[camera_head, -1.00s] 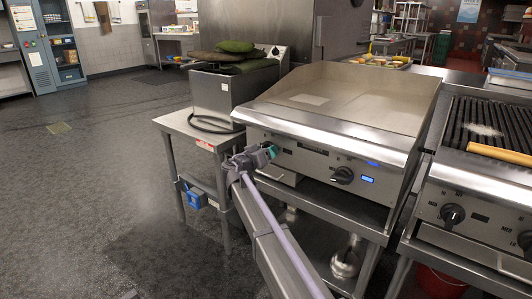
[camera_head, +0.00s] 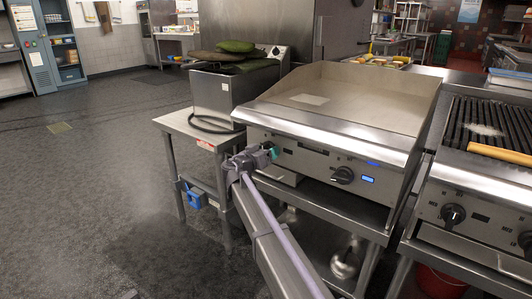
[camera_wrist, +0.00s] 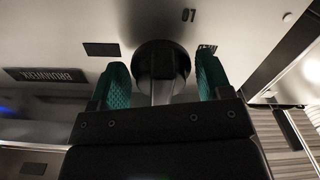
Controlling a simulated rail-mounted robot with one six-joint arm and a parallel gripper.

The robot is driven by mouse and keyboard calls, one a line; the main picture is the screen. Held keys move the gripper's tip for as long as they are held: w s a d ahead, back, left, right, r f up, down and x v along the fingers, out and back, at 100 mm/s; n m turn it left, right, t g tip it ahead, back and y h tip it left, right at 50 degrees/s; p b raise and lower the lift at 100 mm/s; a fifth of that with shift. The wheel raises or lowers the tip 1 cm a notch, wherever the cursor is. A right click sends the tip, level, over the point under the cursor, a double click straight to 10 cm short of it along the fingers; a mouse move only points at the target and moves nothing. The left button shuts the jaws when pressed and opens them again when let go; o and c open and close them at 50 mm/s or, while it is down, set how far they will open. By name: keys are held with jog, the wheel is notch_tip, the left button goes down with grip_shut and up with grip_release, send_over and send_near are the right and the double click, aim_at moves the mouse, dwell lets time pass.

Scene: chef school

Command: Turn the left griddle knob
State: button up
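The flat-top griddle (camera_head: 385,112) stands on a steel table in the middle right of the head view. In the head view, my gripper (camera_head: 271,153) is at the left end of its front panel and hides most of the left knob. In the wrist view, the dark round left knob (camera_wrist: 161,62) with its raised grip bar sits between the two teal finger pads of my gripper (camera_wrist: 162,82). The pads are apart, one on each side of the knob, with narrow gaps visible. Contact is hard to judge.
The griddle's right knob (camera_head: 343,175) is beside a lit blue display. A charbroiler (camera_head: 490,125) with its own knobs stands to the right. A fryer-like steel unit (camera_head: 222,93) stands on a low table to the left. The floor at left is clear.

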jog(key=v, duration=1)
jog(key=shift+s+a, duration=0.25)
jog(key=shift+s, duration=0.05)
jog(key=s+d+f+n+g+y, duration=0.4)
jog(key=s+d+f+n+g, duration=0.2)
jog(key=s+d+f+g, duration=0.75)
jog(key=s+d+f+m+g+y, duration=0.1)
jog(key=s+d+f+y, duration=0.15)
jog(key=s+d, duration=0.7)
jog(key=s+d+f+m+g+y, duration=0.1)
jog(key=s+d+y, duration=0.2)
jog(key=s+d, duration=0.65)
notch_tip(320, 180, up, 36)
jog(key=a+p, duration=0.1)
jog(key=p, duration=3.5)
